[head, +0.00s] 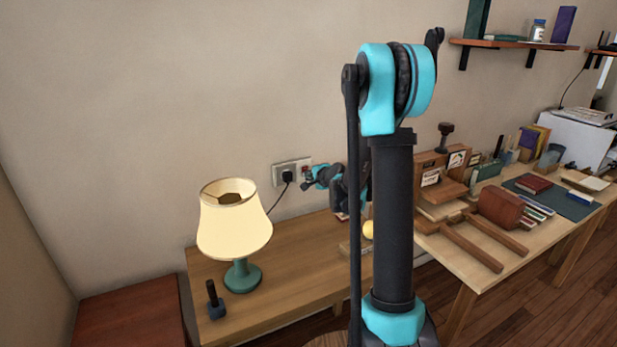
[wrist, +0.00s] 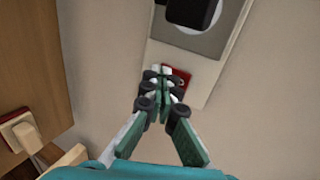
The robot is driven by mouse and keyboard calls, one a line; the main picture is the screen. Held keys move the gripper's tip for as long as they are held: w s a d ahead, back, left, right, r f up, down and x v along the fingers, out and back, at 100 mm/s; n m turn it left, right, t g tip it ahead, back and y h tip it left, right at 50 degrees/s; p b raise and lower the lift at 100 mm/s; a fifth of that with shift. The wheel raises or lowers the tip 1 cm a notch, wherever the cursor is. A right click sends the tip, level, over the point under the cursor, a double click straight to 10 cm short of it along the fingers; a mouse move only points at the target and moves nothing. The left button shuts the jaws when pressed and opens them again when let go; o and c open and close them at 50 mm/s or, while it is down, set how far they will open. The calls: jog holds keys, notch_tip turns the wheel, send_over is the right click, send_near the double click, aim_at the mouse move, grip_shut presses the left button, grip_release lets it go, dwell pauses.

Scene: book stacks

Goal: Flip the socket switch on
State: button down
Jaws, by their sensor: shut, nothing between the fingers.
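The wall socket (head: 279,171) is a pale plate low on the wall behind the desk, with a black plug (head: 288,175) in its left part. A red switch (head: 306,170) shows at its right end, close to my gripper (head: 310,182). In the wrist view the red switch (wrist: 181,76) sits on the socket plate (wrist: 204,82), beyond my fingertips (wrist: 163,78). My gripper is shut and empty. The fingertips overlap the left part of the switch in that view; I cannot tell whether they touch it. The plug (wrist: 193,12) is at the top.
A lit lamp (head: 234,220) stands on the wooden desk (head: 290,262), left of my arm. A small dark object (head: 215,303) stands at the front left. A longer table (head: 440,247) with books and wooden items is on the right. Shelves (head: 515,44) hang above it.

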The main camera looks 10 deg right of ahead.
jog(key=shift+r, duration=0.15)
jog(key=shift+r, duration=0.7)
